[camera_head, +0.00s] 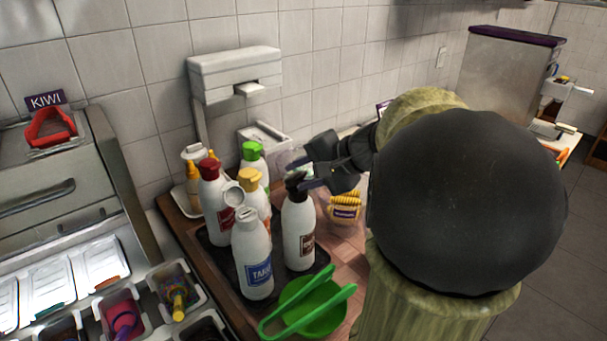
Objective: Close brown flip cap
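A white bottle (299,238) with a dark brown label stands upright on the dark tray (215,262). Its dark brown cap (295,184) is at the top. The cap appears partly raised, but its exact angle is hard to make out. My gripper (308,181) reaches in from the right at cap height, just beside the brown cap. Its fingertips are small and dark here. I cannot tell whether they touch the cap or how far apart they are.
White bottles with red (209,169), yellow (249,179) and green (251,150) caps stand left of and behind the brown one. A blue-labelled bottle (253,262) stands in front left. A green bowl (318,317) with green tongs is in front. A yellow-topped cup (345,207) is at right.

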